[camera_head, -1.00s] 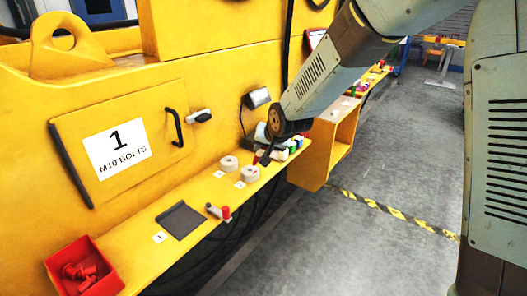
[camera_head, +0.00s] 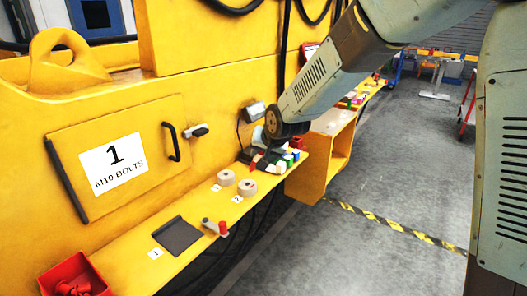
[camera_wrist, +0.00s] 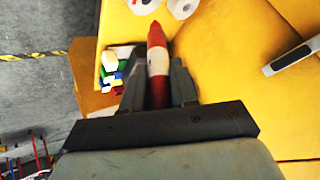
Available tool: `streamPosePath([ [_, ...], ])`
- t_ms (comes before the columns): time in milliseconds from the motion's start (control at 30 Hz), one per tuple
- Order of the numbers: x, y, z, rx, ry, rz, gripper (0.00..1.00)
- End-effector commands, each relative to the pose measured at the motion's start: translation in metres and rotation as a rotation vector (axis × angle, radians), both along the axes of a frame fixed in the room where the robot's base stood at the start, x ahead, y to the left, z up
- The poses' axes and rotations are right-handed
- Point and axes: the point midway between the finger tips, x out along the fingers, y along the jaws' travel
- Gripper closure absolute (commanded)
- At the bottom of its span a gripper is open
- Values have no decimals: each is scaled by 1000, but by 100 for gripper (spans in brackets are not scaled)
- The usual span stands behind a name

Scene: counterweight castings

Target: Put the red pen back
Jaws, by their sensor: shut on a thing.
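The red pen, with a pale band and a red pointed tip, shows in the wrist view (camera_wrist: 157,62). My gripper (camera_wrist: 159,82) is shut on it, a finger on each side, and the tip points out ahead. In the head view my gripper (camera_head: 264,156) is over the far part of the yellow ledge, with a bit of red at its end. Two pale round pieces, one left (camera_head: 226,177) and one right (camera_head: 247,187), sit on the ledge nearer the camera than my gripper.
Coloured blocks (camera_head: 291,158) stand close beside my gripper. Nearer on the ledge (camera_head: 201,211) are a grey cylinder with a red end (camera_head: 216,227), a dark flat pad (camera_head: 178,236) and a red bin (camera_head: 76,277). A yellow wall with a black handle (camera_head: 171,142) rises behind.

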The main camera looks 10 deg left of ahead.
Motion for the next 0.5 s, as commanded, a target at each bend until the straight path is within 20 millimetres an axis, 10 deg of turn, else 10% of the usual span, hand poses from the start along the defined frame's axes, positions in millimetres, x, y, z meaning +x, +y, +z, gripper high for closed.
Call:
streamPosePath([
  [267, 29, -35, -34, -6, 2, -72, 100],
  [500, 73, -110, -97, -10, 1, -209, 100],
])
